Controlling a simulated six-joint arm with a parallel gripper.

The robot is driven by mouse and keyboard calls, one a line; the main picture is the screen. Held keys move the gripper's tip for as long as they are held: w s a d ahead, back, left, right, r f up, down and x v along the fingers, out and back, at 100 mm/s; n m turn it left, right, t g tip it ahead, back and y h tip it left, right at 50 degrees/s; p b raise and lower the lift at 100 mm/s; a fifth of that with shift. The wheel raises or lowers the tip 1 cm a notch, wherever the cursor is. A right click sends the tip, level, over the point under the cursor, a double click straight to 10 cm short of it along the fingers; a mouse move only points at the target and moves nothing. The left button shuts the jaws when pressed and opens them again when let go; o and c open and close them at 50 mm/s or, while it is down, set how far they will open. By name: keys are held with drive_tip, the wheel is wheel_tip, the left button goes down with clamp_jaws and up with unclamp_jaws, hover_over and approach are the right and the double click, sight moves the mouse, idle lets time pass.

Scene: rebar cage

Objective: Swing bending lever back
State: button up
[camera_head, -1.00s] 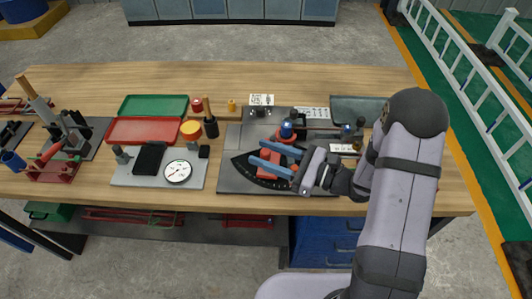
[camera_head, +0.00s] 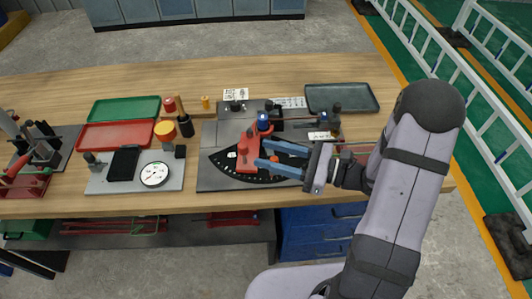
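The red bending lever (camera_head: 246,156) lies on the bending station's grey plate (camera_head: 207,179), over a black arc scale (camera_head: 222,163) with white marks. A blue-topped post (camera_head: 264,118) stands behind it. My gripper (camera_head: 260,153) comes in from the right with its two blue fingers spread apart. The fingertips are at the lever's right side, and the red shows to the left of them. I see nothing held between the fingers. Whether a fingertip touches the lever is unclear.
Left of the station stand a dial gauge (camera_head: 154,174) on a grey plate, a black brush (camera_head: 185,124), a red tray (camera_head: 115,135) and a green tray (camera_head: 130,108). A dark tray (camera_head: 341,98) lies at the back right.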

drive_tip(key=shift+c, duration=0.6)
drive_tip(key=shift+d, duration=0.1)
drive_tip(key=c, duration=0.5)
drive_tip(key=d+m+t, duration=0.1)
drive_tip(key=d, duration=0.2)
drive_tip(key=d+f+t+h+b, duration=0.1)
drive_tip(key=d, duration=0.3)
drive_tip(key=w+d+f+m+t+h+b, duration=0.1)
drive_tip(key=d+t, duration=0.1)
drive_tip(key=d, duration=0.1)
drive_tip(key=shift+d+m, duration=0.2)
drive_tip(key=shift+m, duration=0.1)
clamp_jaws()
drive_tip(key=shift+b+v, duration=0.45)
drive_tip(key=shift+v, duration=0.55)
drive_tip(key=s+n+g, duration=0.1)
drive_tip(key=s+a+g+y, duration=0.1)
drive_tip(key=s, duration=0.1)
drive_tip(key=s+n+g+y, duration=0.1)
drive_tip(key=shift+s+a+r+n+g, duration=0.2)
drive_tip(key=shift+a+n+g, duration=0.1)
drive_tip(key=shift+g, duration=0.1)
drive_tip(key=shift+r, duration=0.1)
drive_tip(key=p+x, duration=0.4)
drive_tip(key=x, duration=1)
